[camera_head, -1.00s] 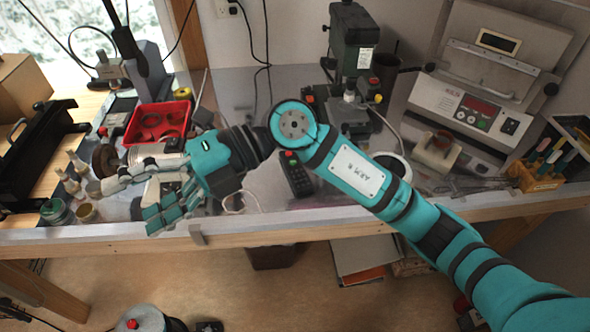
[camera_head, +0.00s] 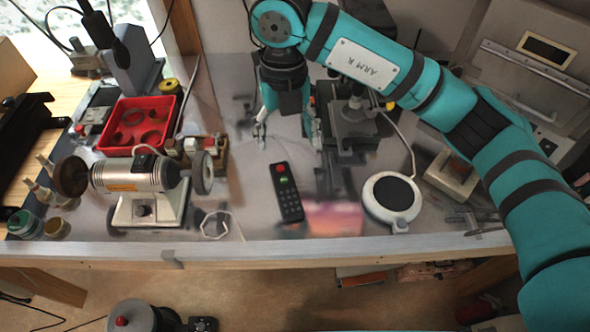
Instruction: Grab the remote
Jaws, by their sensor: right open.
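The remote (camera_head: 287,192) is a slim black handset with a red and a green button near its far end. It lies on the metal workbench (camera_head: 255,228), fully in view. My right gripper (camera_head: 289,136) is open and empty, pointing down, beyond the remote's far end. Its two fingers are spread to the left and right of the remote's line. The fingers are apart from the remote. My left gripper is not in view.
A bench grinder (camera_head: 150,190) stands left of the remote, with a thin white cord near it. A red tray (camera_head: 143,125) is behind it. A round white device (camera_head: 390,198) is to the right. A blurred pinkish patch (camera_head: 334,218) lies beside the remote.

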